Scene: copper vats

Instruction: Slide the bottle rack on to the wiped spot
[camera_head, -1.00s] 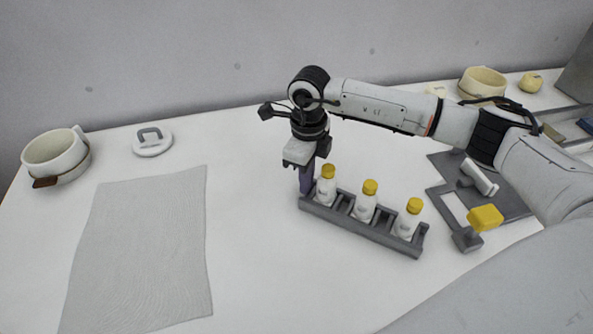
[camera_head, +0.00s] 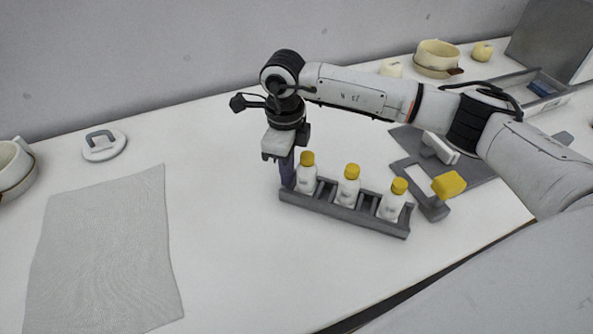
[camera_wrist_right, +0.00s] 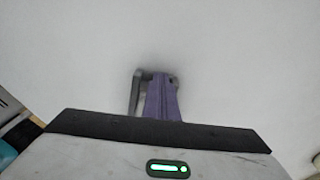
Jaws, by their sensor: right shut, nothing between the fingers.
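The dark grey bottle rack (camera_head: 340,213) holds three upright white bottles (camera_head: 348,187) with yellow caps on the white table. My right gripper (camera_head: 287,172) points down at the rack's left end, shut and empty. In the right wrist view its purple fingers (camera_wrist_right: 162,98) are together, beside a grey part of the rack (camera_wrist_right: 137,92); whether they touch is unclear. A flat, pale grey rectangular patch (camera_head: 102,255) lies left of the rack with bare table between; I cannot tell whether it is the wiped spot. My left gripper is not in view.
A yellow-topped tool (camera_head: 449,185) stands close to the rack's right end, by a dark grey mat (camera_head: 478,168). A white handled disc (camera_head: 103,146) and a cream cup (camera_head: 14,166) are at left. Another cup (camera_head: 438,56) and a grey tray (camera_head: 510,82) are back right.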

